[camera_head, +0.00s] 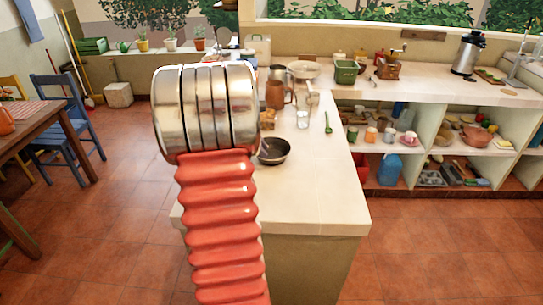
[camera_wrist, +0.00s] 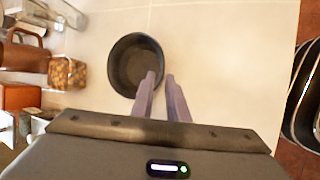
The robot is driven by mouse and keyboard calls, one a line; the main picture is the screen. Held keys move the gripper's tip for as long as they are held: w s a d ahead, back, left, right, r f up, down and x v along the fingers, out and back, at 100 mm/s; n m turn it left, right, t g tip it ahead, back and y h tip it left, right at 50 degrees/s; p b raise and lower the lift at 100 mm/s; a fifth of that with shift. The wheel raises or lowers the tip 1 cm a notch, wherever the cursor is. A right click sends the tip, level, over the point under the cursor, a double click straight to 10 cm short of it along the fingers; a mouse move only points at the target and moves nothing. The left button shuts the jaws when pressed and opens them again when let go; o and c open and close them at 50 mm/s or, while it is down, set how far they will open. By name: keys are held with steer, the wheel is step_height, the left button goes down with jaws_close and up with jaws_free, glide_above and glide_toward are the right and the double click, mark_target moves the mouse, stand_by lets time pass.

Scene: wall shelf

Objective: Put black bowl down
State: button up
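The black bowl (camera_head: 273,151) is upright and looks empty on the white counter (camera_head: 313,195) in the head view. In the wrist view the bowl (camera_wrist: 133,62) is seen from above. My gripper (camera_wrist: 160,76) is at the bowl's near right rim. Its left finger overlaps the inside of the bowl and its right finger lies just outside the rim. A narrow gap shows between the fingers, so it looks slightly open around the rim. In the head view my arm hides most of the gripper.
A box of brown pieces (camera_wrist: 68,73) lies left of the bowl in the wrist view. The counter right of the bowl is clear up to its edge.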

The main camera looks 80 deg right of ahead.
mark_target(271, 159)
steer(key=shift+x, duration=1.3)
steer(key=shift+x, duration=2.6)
steer(key=shift+a, duration=0.1)
jaws_close()
